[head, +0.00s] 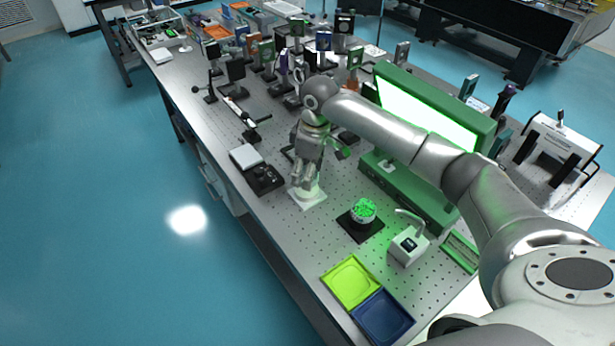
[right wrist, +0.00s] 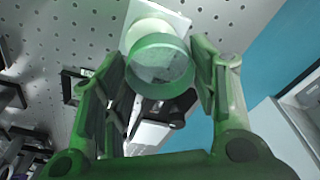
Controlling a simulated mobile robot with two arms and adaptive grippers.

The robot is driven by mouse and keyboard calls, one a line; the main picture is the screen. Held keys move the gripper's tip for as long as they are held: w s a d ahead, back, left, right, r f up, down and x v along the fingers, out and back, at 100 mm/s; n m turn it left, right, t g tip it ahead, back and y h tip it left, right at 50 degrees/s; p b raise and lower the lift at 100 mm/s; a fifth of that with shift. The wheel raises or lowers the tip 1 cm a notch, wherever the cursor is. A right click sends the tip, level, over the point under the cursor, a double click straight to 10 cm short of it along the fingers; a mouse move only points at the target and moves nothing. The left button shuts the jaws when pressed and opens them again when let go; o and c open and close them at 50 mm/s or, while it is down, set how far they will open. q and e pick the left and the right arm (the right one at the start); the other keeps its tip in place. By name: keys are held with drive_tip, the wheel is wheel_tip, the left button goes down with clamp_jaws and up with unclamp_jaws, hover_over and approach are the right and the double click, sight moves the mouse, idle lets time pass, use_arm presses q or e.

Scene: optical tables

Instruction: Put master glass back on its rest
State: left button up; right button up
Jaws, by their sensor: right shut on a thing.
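My right gripper (head: 303,181) points down over a white square rest (head: 309,204) on the perforated table. In the right wrist view its fingers (right wrist: 163,66) are shut on the master glass (right wrist: 163,64), a round, clear, green-tinted disc. The glass lies in front of the pale round part of the rest, whose white plate (right wrist: 179,18) shows behind it. In the head view the fingers hide most of the glass. I cannot tell whether the glass touches the rest. My left gripper is not in view.
A black pad with a bowl of green pieces (head: 364,208) stands right of the rest, by a white lamp device (head: 408,246). A black box (head: 265,178) is at left. Yellow (head: 335,291) and blue trays lie in front. A green lit panel (head: 425,108) stands behind.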

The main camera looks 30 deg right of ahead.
drive_tip(key=shift+w+d+f, duration=0.2)
drive_tip(key=shift+w+f, duration=0.15)
drive_tip(key=shift+f, duration=0.1)
wheel_tip(320, 180, down, 3)
drive_tip(key=shift+w+d+r+p, duration=0.1)
drive_tip(key=shift+p, duration=0.6)
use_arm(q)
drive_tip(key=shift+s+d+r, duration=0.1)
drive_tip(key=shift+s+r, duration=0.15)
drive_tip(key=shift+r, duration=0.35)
use_arm(e)
drive_tip(key=shift+f, duration=0.25)
drive_tip(key=o, duration=1.2)
drive_tip(key=shift+f, duration=0.15)
